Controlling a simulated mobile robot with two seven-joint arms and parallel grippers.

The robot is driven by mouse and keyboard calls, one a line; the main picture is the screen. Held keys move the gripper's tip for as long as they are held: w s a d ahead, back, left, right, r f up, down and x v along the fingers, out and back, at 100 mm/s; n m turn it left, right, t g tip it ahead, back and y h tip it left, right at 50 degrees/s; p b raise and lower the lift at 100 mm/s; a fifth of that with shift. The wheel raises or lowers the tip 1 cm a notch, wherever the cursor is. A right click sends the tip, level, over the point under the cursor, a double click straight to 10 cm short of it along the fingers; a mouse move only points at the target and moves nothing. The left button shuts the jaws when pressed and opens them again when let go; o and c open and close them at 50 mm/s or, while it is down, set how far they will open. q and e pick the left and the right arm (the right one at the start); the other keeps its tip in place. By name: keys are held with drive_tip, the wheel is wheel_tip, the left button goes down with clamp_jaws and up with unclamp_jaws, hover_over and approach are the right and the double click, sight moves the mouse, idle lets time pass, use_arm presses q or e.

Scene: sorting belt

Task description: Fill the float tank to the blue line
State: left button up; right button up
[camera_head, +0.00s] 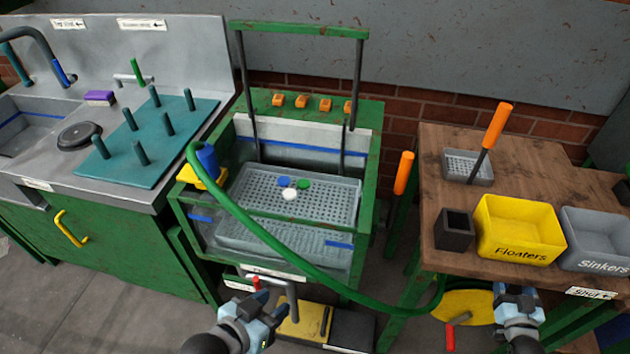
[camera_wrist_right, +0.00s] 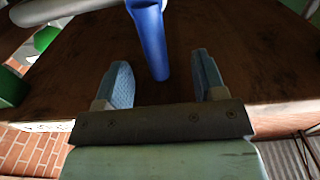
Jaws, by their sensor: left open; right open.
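The float tank (camera_head: 365,190) is a green-framed, clear-fronted tank in the middle of the head view. A blue line (camera_head: 300,146) runs along its back wall, with blue marks on the front. I cannot make out a water level. A grey perforated basket (camera_head: 335,208) inside holds blue, green and white discs. A green hose (camera_head: 262,232) hangs across the tank front from a blue nozzle (camera_head: 206,158) in a yellow holder at the left rim. My left gripper (camera_head: 262,306) is open below the tank front. My right gripper (camera_head: 516,293) is open at the wooden table's front edge.
A grey bent handle (camera_head: 291,298) and a red-tipped lever (camera_head: 256,283) are near my left gripper. A red-handled valve (camera_head: 451,335) is low at right. The wooden table (camera_head: 440,175) carries a yellow Floaters bin (camera_head: 520,230) and a grey Sinkers bin (camera_head: 597,238).

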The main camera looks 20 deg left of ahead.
use_arm(q)
drive_tip(key=shift+r+p, duration=1.3)
drive_tip(key=shift+r, duration=0.25)
use_arm(e)
drive_tip(key=s, duration=0.6)
drive_tip(key=shift+s+d, duration=0.3)
drive_tip(key=shift+s, duration=0.05)
use_arm(q)
drive_tip(key=s+a+p, duration=0.1)
drive_tip(key=p, duration=0.4)
drive_tip(key=a+y+p, duration=0.1)
drive_tip(key=p, duration=0.5)
drive_tip(key=shift+s+a+f+g, duration=0.2)
drive_tip(key=shift+s+g, duration=0.15)
drive_tip(key=shift+g, duration=0.05)
use_arm(e)
drive_tip(key=s+a+r+n+g+y, duration=0.1)
drive_tip(key=s+a+r+g, duration=0.2)
drive_tip(key=s+a+r, duration=0.3)
drive_tip(key=s+a+r+g+y, duration=0.1)
drive_tip(key=s+a+r+g, duration=0.3)
drive_tip(key=s+a, duration=0.5)
drive_tip(key=s+r, duration=0.2)
drive_tip(key=s, duration=0.1)
drive_tip(key=shift+s+a+r+n, duration=0.35)
drive_tip(key=shift+s+r+n, duration=0.05)
